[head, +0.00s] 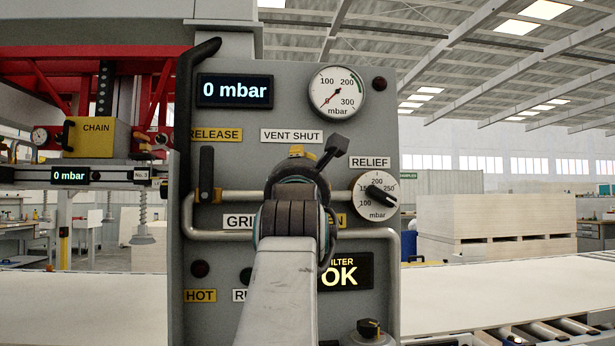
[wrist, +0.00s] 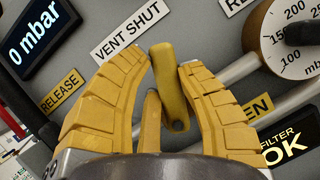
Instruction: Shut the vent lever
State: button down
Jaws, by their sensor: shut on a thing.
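The vent lever (wrist: 170,85) shows in the wrist view as an olive-yellow bar with a small hole near its lower end. It lies nearly upright in the picture, its upper end just below the VENT SHUT label (wrist: 128,29). My gripper (wrist: 166,70) is shut on it, with one ribbed yellow finger on each side near its upper end. In the head view my gripper (head: 297,153) is in front of the panel below the VENT SHUT label (head: 291,136). My wrist and arm hide most of the lever there. A yellow label ending in EN (wrist: 257,107) is partly covered.
The grey panel (head: 385,300) carries pipes (head: 215,234), a RELIEF knob (head: 377,195), a dial gauge (head: 337,92) and a display reading 0 mbar (head: 235,91). A black release handle (head: 206,173) stands left of my gripper. Pale boards (head: 500,290) lie to the right.

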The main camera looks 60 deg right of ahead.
dwell(0.3)
jog(key=c, duration=0.8)
grip_release()
jog(key=shift+d, duration=0.1)
